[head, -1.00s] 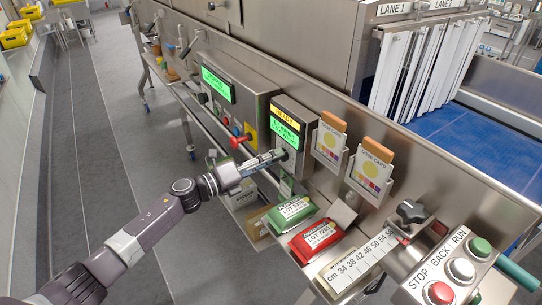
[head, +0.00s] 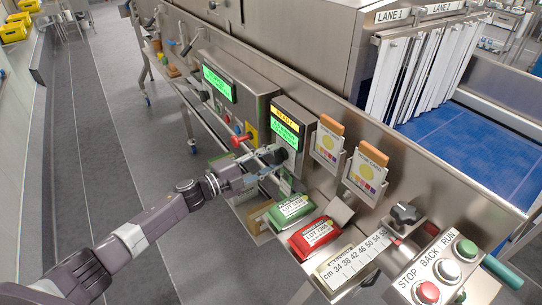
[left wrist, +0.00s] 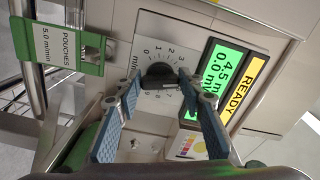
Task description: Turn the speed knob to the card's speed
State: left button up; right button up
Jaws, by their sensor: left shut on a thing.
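The black speed knob (left wrist: 160,76) sits on a white dial plate (left wrist: 148,48) with printed numbers, in the left wrist view. My left gripper (left wrist: 159,80) is shut on the knob, with one fingertip at each side. A card in a green holder (left wrist: 72,45) reads POUCHES 5.0 m/min. The green display (left wrist: 221,75) shows 4.5 above 0.0, beside a yellow READY band (left wrist: 240,88). My right gripper is not in view.
Green (head: 291,209) and red (head: 315,234) pouches lie below the panel. Two card holders (head: 326,145) hang to its right. A STOP, BACK, RUN button box (head: 437,268) stands at front right. The grey floor at left is clear.

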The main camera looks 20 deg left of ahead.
pick_arm(q)
jog(key=shift+n, duration=0.7)
jog(key=shift+f, duration=0.1)
jog(key=o, duration=1.2)
jog(key=shift+c, duration=0.2)
jog(key=v, duration=1.2)
jog(key=shift+a+n, duration=0.1)
jog(key=shift+n, duration=0.2)
